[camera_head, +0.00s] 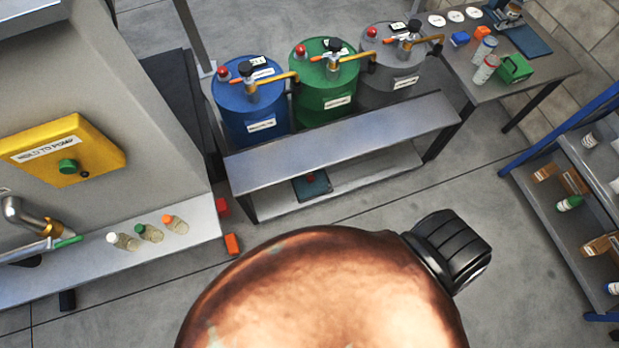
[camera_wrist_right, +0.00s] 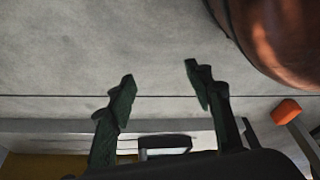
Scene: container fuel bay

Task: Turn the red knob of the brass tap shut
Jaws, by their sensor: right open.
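Three drums stand at the back in the head view, one blue (camera_head: 250,115), one green (camera_head: 327,95) and one grey (camera_head: 388,85). Each carries a brass-coloured tap with a spout, on the blue drum (camera_head: 278,80), the green drum (camera_head: 350,58) and the grey drum (camera_head: 428,39). A round red piece sits on each drum top (camera_head: 224,73). I cannot tell whether any is the tap's red knob, or which tap is meant. My right gripper (camera_wrist_right: 159,76) is open and empty in the right wrist view, over grey floor. My left gripper is not in view.
A metal bench (camera_head: 340,150) stands before the drums. A yellow box with a green button (camera_head: 68,166) and a counter with several small bottles are at left. An orange block (camera_head: 232,244) lies by the counter; an orange block also shows in the wrist view (camera_wrist_right: 287,110). Shelves (camera_head: 520,190) stand at right.

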